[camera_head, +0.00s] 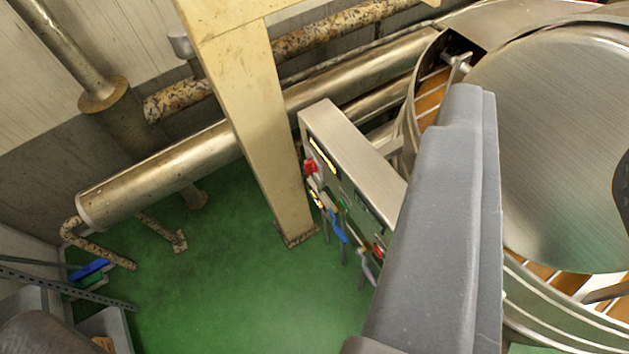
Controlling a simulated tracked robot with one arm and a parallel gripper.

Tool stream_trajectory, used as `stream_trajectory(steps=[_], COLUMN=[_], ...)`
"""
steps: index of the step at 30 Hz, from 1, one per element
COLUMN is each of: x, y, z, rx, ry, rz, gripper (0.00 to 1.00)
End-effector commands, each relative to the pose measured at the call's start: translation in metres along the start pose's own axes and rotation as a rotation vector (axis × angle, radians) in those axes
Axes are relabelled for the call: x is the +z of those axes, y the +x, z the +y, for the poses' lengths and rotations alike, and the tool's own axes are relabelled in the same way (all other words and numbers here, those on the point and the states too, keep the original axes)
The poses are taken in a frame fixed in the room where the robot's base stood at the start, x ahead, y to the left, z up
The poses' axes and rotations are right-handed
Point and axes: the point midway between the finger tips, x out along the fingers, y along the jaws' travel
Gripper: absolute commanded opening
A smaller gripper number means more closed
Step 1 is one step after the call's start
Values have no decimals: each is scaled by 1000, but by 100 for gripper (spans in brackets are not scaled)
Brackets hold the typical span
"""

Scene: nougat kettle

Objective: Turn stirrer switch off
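A steel control box (350,150) stands beside the kettle (530,300), near the middle of the view. Its front, seen at a steep angle, carries a red knob (311,166), several small controls and a second red part (378,251) lower down. I cannot tell which control is the stirrer switch or how it is set; labels are too small to read. A grey link of my arm crosses the right half of the view and hides the box's lower right end and part of the kettle. I see no gripper fingers.
A cream post (255,120) stands left of the box. A large steel pipe (160,175) and rusty pipes (330,35) run behind it. The green floor (220,280) is clear at lower middle. A metal rack (100,325) stands lower left.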

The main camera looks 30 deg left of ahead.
Motion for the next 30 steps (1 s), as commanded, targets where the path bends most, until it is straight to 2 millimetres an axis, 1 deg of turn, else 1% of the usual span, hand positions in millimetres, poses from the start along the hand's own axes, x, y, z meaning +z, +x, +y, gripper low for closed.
stream_trajectory(steps=[1,2,3,5,6,11,15,17,21,23,24,26,30], x=[15,21,30,41,50,82,111,124,153,165,175,187,219], y=[20,30,45,64,78,129,170,187,225,240,250,264,295], z=[-2,-2,-3,-5,-6,-15,-26,-32,-50,-59,-66,-78,-106], rx=[24,41,65,104,129,233,325,365,451,487,508,538,602], ry=[-12,-17,-24,-37,-44,-76,-106,-119,-148,-158,-166,-176,-194], rz=[-34,-53,-79,-109,-133,-202,-240,-253,-260,-257,-255,-242,-207], gripper=[34,34,34,34,34,34,34,34,34,34,34,34,34])
